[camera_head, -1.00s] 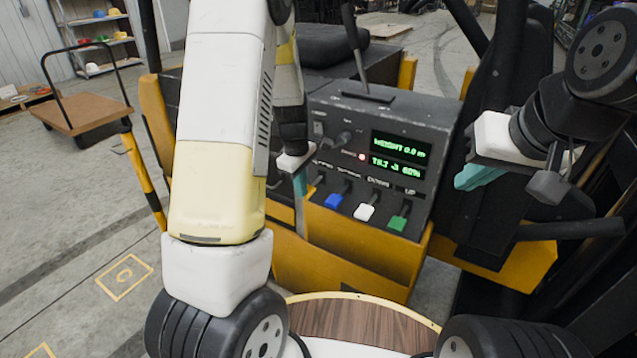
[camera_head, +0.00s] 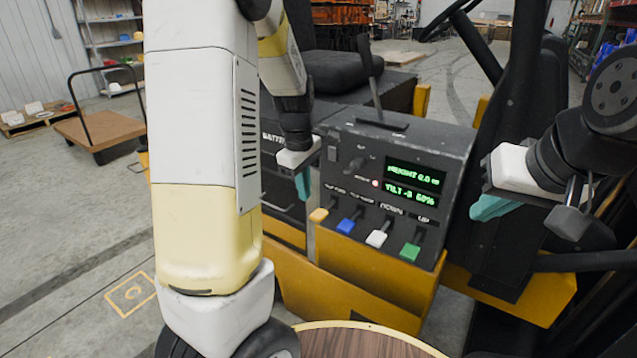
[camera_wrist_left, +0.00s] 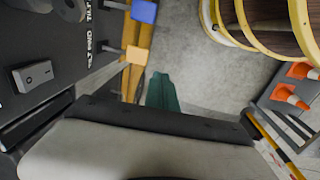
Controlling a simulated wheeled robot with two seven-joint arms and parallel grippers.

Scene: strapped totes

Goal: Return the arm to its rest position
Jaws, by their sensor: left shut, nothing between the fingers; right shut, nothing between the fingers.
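My left gripper (camera_head: 303,184) hangs in front of the forklift's control panel (camera_head: 345,150), left of its levers. Its teal fingers are shut with nothing between them, and they also show in the left wrist view (camera_wrist_left: 162,92). My right gripper (camera_head: 490,208) is at the right, beside the panel, shut and empty, its teal fingers pointing left. My left arm (camera_head: 205,150) fills the left middle of the head view. The panel has orange (camera_head: 318,215), blue (camera_head: 346,226), white (camera_head: 376,238) and green (camera_head: 410,251) lever knobs. Its display (camera_head: 414,176) is lit green.
A flatbed cart (camera_head: 100,128) stands at the left on open concrete floor. A shelf (camera_head: 115,50) is behind it. The forklift's yellow body (camera_head: 345,290) is below the panel. Orange cones (camera_wrist_left: 290,95) show in the left wrist view.

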